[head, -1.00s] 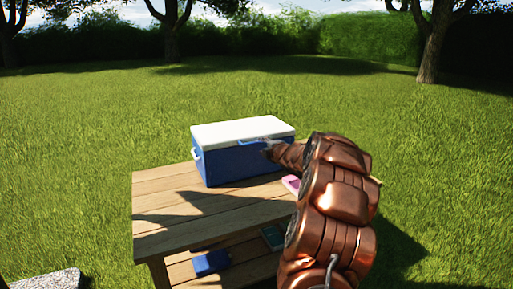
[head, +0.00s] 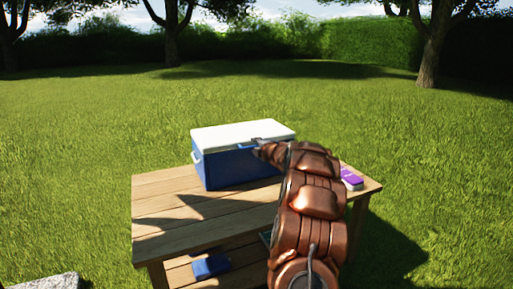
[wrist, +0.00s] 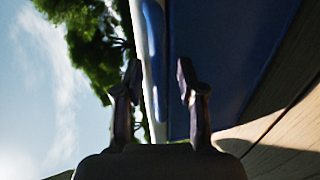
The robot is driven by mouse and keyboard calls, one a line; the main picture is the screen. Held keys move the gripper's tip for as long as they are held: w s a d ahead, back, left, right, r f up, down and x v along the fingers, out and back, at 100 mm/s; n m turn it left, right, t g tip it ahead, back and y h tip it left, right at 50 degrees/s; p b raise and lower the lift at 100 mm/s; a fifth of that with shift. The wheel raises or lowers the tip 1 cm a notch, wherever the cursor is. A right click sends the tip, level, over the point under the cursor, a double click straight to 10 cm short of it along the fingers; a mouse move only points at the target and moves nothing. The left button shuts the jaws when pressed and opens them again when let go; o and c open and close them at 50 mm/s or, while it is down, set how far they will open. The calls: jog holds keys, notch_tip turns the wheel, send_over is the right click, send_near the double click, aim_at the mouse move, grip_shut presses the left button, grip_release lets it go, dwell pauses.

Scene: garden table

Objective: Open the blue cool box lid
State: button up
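The blue cool box (head: 229,170) stands on the wooden table (head: 160,209). Its white lid (head: 240,133) looks shut. A blue handle (head: 245,147) sits at the lid's front edge; in the wrist view a light blue strip (wrist: 154,40) runs along the white edge. My gripper (head: 259,143) is at the front of the box, beside the handle. In the wrist view my gripper (wrist: 159,85) has its fingers apart, one on each side of the lid's edge and the strip. Whether they touch it I cannot tell.
A purple and pink item (head: 351,179) lies at the table's right end. A dark blue item (head: 210,266) lies on the lower shelf, with a teal one (head: 265,238) partly hidden by my arm. The table's front left is clear. Grass surrounds it.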

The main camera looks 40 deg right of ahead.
jog(key=shift+c, duration=0.2)
grip_shut()
dwell(0.4)
